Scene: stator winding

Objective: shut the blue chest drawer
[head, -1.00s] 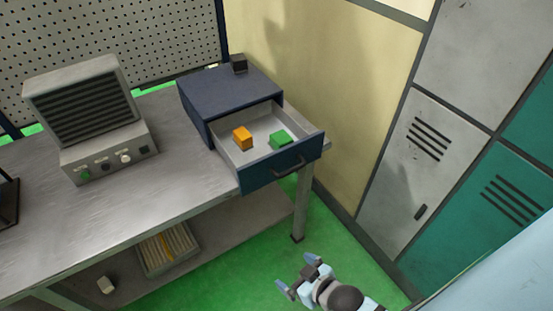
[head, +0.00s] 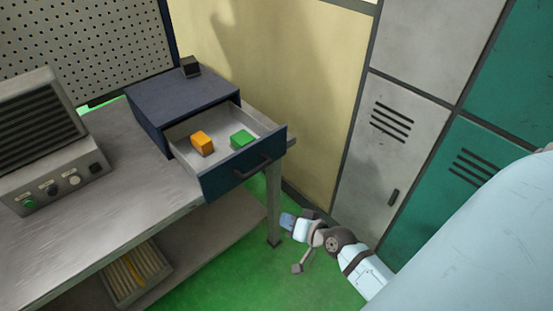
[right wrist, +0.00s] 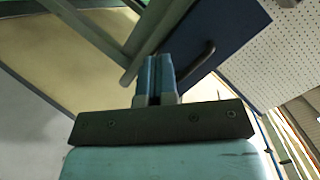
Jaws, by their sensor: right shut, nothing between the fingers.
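The blue chest (head: 185,98) stands on the workbench with its drawer (head: 243,166) pulled well out. An orange block (head: 202,143) and a green block (head: 242,139) lie inside the drawer. The dark handle (head: 252,168) is on its front. My right gripper (head: 287,221) is below and to the right of the drawer front, apart from it. In the right wrist view its fingers (right wrist: 157,75) are together and empty, with a blue panel (right wrist: 232,35) and the dark handle (right wrist: 197,64) beyond them. My left gripper is not in view.
The grey workbench (head: 110,165) has a control box (head: 48,150) at left and a lower shelf holding a tray (head: 135,270). A small dark cube (head: 190,66) sits on the chest. Lockers (head: 395,140) stand at right. Green floor (head: 235,275) is open below the drawer.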

